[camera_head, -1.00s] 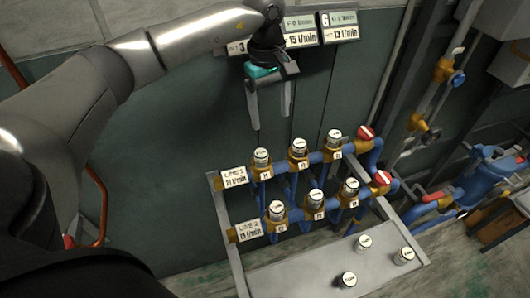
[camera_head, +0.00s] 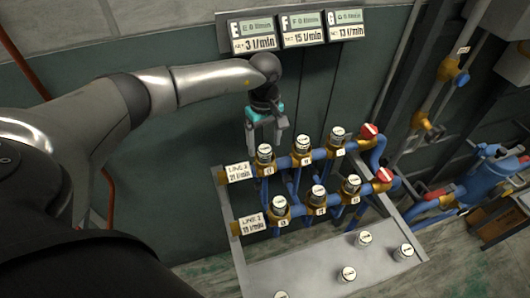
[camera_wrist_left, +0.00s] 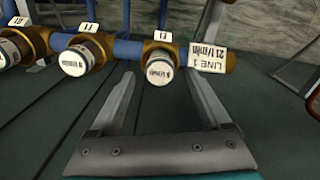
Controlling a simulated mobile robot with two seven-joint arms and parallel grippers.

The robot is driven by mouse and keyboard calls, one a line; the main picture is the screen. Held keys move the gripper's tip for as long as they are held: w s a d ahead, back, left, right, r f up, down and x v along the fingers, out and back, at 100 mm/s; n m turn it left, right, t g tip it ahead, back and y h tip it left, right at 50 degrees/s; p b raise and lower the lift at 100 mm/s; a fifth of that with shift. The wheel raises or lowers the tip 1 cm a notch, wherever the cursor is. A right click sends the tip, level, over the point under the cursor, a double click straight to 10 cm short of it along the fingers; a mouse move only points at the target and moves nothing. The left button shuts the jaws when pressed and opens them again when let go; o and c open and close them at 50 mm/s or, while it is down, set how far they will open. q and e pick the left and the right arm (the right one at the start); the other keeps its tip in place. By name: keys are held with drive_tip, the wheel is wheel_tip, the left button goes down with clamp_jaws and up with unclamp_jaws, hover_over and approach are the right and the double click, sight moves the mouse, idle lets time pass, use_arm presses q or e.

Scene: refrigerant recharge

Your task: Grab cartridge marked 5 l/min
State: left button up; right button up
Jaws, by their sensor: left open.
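My left gripper (camera_head: 264,138) is open and points down at the left end of the upper pipe row. In the left wrist view its fingers (camera_wrist_left: 163,80) stand to either side of the white cap of the end cartridge (camera_wrist_left: 160,70), and no grip on it shows. That cartridge (camera_head: 264,153) sits beside the LINE 1 sign. Two more upper cartridges (camera_head: 301,144) (camera_head: 338,136) stand to its right. The lower row holds three cartridges (camera_head: 279,203) (camera_head: 318,194) (camera_head: 352,184). The cap print is too small to read, so I cannot tell which is 5 l/min. My right gripper is not in view.
Several loose white-capped cartridges (camera_head: 348,274) stand on the grey plate (camera_head: 300,262). Signs read LINE 1 21 l/min (camera_head: 237,173) and LINE 2 19 l/min (camera_head: 251,224). Red valve knobs (camera_head: 369,131) end the rows. Wall displays (camera_head: 303,30) hang behind my arm.

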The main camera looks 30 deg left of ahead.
use_arm(q)
drive_tip(key=shift+f, duration=1.2)
clamp_jaws()
